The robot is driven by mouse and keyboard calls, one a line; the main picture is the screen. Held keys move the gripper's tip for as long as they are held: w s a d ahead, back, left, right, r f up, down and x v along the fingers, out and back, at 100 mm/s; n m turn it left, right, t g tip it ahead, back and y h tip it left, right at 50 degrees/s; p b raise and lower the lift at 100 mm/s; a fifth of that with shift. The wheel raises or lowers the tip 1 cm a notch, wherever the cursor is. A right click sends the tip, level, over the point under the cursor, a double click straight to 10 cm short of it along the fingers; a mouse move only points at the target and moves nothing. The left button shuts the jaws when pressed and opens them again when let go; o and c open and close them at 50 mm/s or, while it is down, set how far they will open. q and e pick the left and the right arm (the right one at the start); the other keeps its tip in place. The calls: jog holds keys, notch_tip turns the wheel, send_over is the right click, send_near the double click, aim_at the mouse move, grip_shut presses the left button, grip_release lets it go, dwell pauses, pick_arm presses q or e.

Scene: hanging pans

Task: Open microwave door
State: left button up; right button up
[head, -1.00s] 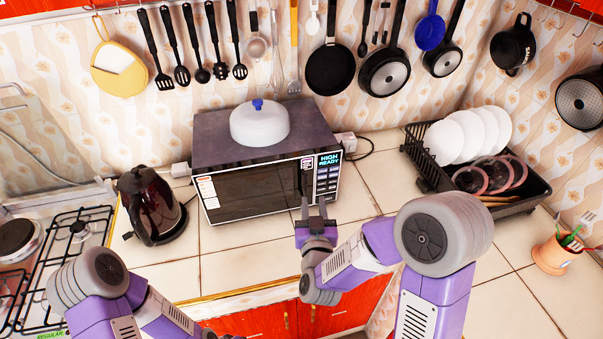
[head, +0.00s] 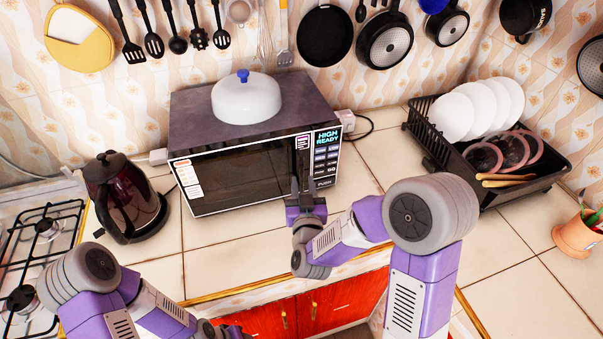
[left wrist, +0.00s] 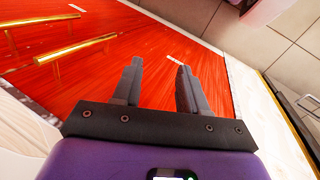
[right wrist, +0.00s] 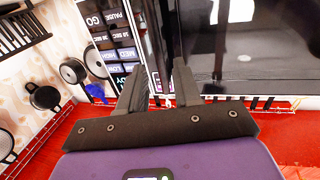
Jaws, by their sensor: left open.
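The microwave (head: 240,165) stands on the counter with its dark door (head: 235,178) shut. It fills the upper part of the right wrist view (right wrist: 240,45). The upright door handle (head: 301,150) is beside the button panel. My right gripper (head: 299,183) is at the lower part of the handle. In the right wrist view its fingers (right wrist: 162,68) are apart, with the handle strip appearing between or just beyond them; whether they grip it cannot be told. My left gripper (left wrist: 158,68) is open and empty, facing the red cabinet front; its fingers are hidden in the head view.
A white lid (head: 246,98) with a blue knob sits on the microwave. A dark kettle (head: 123,195) stands at its left, near the stove (head: 38,240). A dish rack (head: 510,175) is at the right. Red cabinet doors (head: 330,305) are below the counter edge.

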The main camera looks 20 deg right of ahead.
aim_at(302, 173)
jog(key=w, duration=0.2)
jog(key=w+d, duration=0.1)
jog(key=w, duration=0.2)
jog(key=shift+w, duration=0.1)
grip_shut()
